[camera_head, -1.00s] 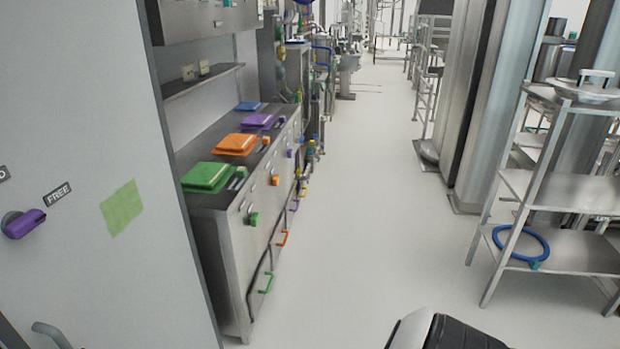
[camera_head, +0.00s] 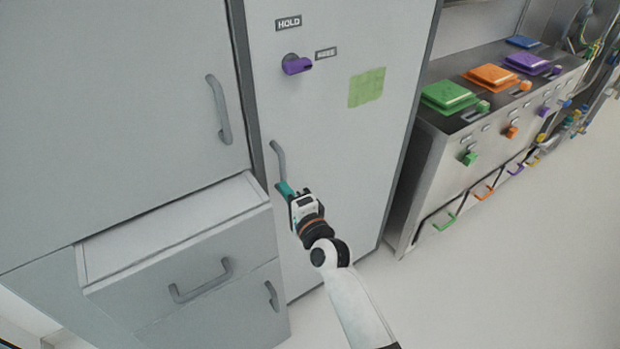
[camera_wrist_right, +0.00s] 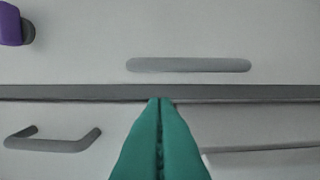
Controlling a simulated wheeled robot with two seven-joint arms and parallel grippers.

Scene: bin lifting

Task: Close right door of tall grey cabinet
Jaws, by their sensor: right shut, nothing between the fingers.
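The right door (camera_head: 335,125) of the tall grey cabinet is a pale panel with a purple knob (camera_head: 297,65), HOLD and FREE labels and a green note (camera_head: 367,87). It looks about flush with its frame; a small gap cannot be ruled out. Its vertical grey handle (camera_head: 278,160) shows at its left edge, and in the right wrist view as a horizontal bar (camera_wrist_right: 188,65). My right gripper (camera_head: 284,188) has teal fingers, shut and empty, by the handle's lower end. In the wrist view the fingertips (camera_wrist_right: 158,101) point at the dark frame strip beside the door. Contact cannot be told.
Left of the door, a drawer (camera_head: 180,275) stands pulled out below the left door (camera_head: 120,110). To the right is a steel counter (camera_head: 412,175) with coloured lids and handles. The floor (camera_head: 500,270) at the right is clear.

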